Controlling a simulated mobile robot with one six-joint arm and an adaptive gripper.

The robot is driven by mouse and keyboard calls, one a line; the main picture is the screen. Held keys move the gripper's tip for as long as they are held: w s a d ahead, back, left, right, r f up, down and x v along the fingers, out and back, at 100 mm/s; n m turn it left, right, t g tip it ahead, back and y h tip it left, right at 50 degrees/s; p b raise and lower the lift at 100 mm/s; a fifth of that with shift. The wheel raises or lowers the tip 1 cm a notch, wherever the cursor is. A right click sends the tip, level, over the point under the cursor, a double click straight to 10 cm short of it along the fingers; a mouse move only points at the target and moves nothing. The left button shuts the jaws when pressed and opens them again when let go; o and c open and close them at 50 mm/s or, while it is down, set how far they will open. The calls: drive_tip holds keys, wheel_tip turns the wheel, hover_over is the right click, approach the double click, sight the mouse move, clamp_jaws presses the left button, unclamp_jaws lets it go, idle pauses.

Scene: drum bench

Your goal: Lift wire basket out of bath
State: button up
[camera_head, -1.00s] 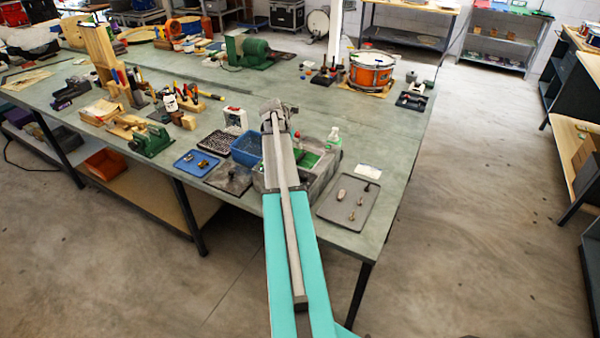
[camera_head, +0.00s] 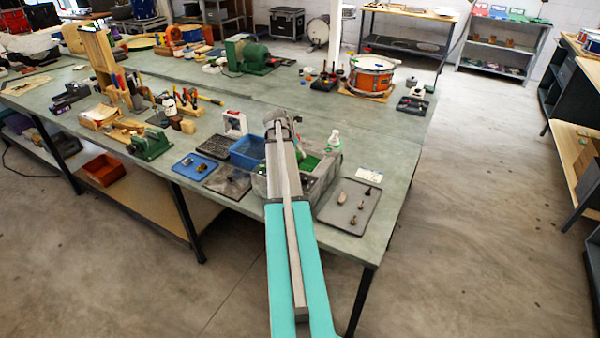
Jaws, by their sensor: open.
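The bath is a grey box (camera_head: 325,178) near the front edge of the bench, with a green area (camera_head: 307,163) showing inside its top. My arm crosses in front of it and hides its left and middle parts. I cannot make out the wire basket; the arm may cover it. My gripper (camera_head: 281,120) is at the far end of the arm, above and beyond the bath in the picture. It is open, but its fingertips are small and hard to see. I see nothing held in it.
A blue bin (camera_head: 246,151) and a dark tray (camera_head: 229,181) stand left of the bath. A grey tray with small parts (camera_head: 335,212) lies right. Bench space behind the bottle is clear.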

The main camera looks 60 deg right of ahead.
sight(300, 161)
drive_tip(key=shift+b+x, duration=2.25)
drive_tip(key=shift+x, duration=0.3)
drive_tip(key=shift+w, duration=0.1)
clamp_jaws()
